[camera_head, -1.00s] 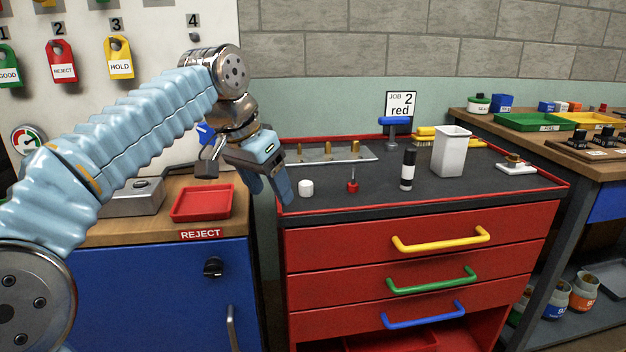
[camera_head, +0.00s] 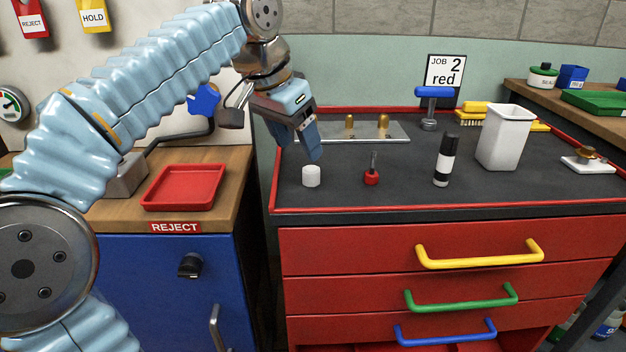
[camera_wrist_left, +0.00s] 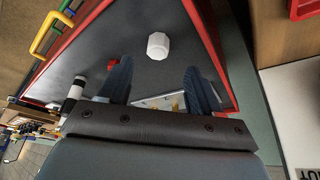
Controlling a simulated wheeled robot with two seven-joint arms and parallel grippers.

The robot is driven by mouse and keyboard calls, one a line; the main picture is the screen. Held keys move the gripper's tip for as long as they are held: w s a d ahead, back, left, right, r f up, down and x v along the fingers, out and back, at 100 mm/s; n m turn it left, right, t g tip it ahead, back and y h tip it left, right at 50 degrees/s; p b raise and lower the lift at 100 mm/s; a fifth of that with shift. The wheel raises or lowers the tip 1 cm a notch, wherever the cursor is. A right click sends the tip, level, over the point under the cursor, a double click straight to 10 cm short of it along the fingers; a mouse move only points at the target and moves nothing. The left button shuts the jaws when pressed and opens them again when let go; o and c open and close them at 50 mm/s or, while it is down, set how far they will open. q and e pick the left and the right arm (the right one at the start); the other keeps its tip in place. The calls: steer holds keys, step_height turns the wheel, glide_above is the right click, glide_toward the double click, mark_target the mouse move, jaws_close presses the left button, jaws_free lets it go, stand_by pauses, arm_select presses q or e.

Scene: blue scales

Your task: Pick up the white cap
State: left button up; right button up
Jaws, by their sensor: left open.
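The white cap (camera_head: 311,176) stands on the dark top of the red tool cabinet, near its left front corner. In the left wrist view the cap (camera_wrist_left: 158,45) shows ahead of the fingertips, between their lines and apart from both. My left gripper (camera_head: 312,150) is open and empty, above and just behind the cap in the head view. Its two blue fingers (camera_wrist_left: 158,72) are spread in the wrist view. My right gripper is not in view.
A red-based pin (camera_head: 372,178) stands right of the cap, then a black-and-white cylinder (camera_head: 444,160) and a white bin (camera_head: 505,138). A metal plate with brass pegs (camera_head: 395,131) lies behind. A red tray (camera_head: 184,187) is on the left bench. A raised red rim (camera_head: 277,180) edges the cabinet top.

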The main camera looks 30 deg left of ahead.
mark_target(310, 169)
arm_select(q)
steer(key=x, duration=0.6)
steer(key=shift+w+d+f+b, duration=0.2)
steer(key=shift+w+b, duration=0.05)
steer(key=shift+b, duration=0.15)
steer(key=c, duration=1.1)
